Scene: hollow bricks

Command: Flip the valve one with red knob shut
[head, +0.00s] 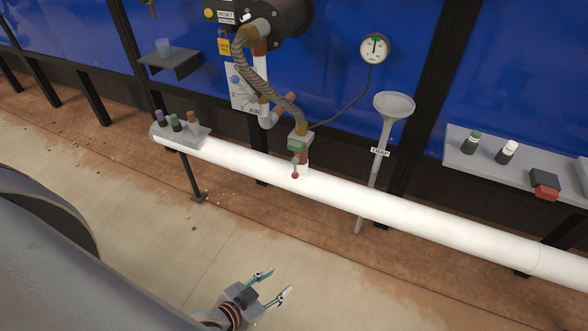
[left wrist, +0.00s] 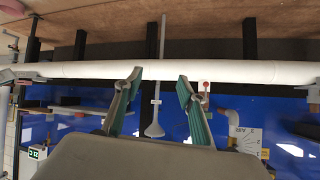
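The valve with the red knob (head: 295,175) sits on the white pipe, below a green and tan fitting (head: 298,146). Its small lever hangs down with the knob at its lower end, in front of the pipe. In the left wrist view, which looks upside down, the red knob (left wrist: 206,85) shows just right of the right finger. My left gripper (head: 279,281) is open and empty, below the pipe and apart from the valve. Its two fingers also show spread in the left wrist view (left wrist: 159,80). My right gripper is in neither view.
The white pipe (head: 395,208) runs across the front of the blue wall. A funnel (head: 394,104) on a thin stem stands behind it. A ribbed hose (head: 265,83) curves down to the valve fitting. Shelves with small items are at both sides.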

